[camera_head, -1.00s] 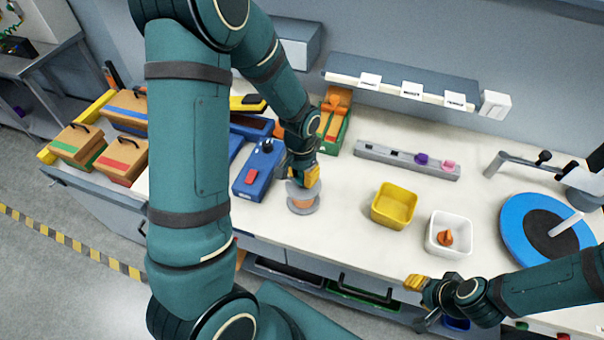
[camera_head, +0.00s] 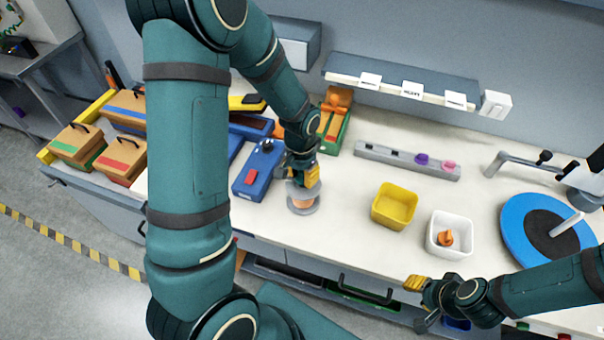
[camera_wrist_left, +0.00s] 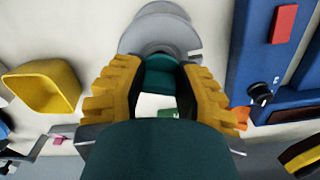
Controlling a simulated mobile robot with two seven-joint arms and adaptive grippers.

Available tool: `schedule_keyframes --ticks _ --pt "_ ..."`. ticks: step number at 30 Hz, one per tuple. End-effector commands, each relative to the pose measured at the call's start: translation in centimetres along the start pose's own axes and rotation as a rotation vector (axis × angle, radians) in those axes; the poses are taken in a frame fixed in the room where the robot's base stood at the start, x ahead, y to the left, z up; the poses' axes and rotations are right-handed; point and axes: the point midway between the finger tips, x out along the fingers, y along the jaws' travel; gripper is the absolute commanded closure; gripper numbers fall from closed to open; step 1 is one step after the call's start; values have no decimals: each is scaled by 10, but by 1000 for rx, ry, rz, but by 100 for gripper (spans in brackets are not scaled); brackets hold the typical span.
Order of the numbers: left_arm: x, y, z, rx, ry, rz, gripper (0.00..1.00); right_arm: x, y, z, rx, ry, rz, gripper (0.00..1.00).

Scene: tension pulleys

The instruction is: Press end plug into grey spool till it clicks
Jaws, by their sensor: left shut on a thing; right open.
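The grey spool (camera_head: 303,208) stands on the white worktop, with an orange-brown middle between its flanges. My left gripper (camera_head: 303,182) is directly over the spool, pointing down, and hides part of its top. In the left wrist view the yellow fingers (camera_wrist_left: 160,85) are closed around a dark teal piece (camera_wrist_left: 160,78), seemingly the end plug. The spool's grey discs (camera_wrist_left: 160,38) show just beyond the fingertips. I cannot tell whether the plug is seated in the spool. My right gripper (camera_head: 420,300) is open and empty at the bench's front edge.
A blue box with a red patch (camera_head: 251,176) stands close left of the spool. To the right are a yellow bin (camera_head: 394,206), a white bin (camera_head: 437,244) holding an orange piece, and a blue turntable (camera_head: 515,222). A grey rack (camera_head: 380,155) lies behind.

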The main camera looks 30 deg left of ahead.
Motion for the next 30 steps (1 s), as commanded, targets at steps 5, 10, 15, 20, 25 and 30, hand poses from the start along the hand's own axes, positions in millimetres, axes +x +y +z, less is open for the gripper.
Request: schedule_keyframes --ticks 5,10,15,20,25,30 --pt "1 0 0 0 0 0 86 1 0 0 0 0 0 61" --pt "6 0 0 0 0 0 86 5 2 1 0 0 0 61" --pt "12 0 0 0 0 0 86 9 4 1 0 0 0 61" --pt "17 0 0 0 0 0 86 13 5 2 0 0 0 61" --pt "22 -1 0 0 0 0 86 17 7 2 0 0 0 61" --pt "23 -1 0 0 0 0 94 18 7 2 0 0 0 61"
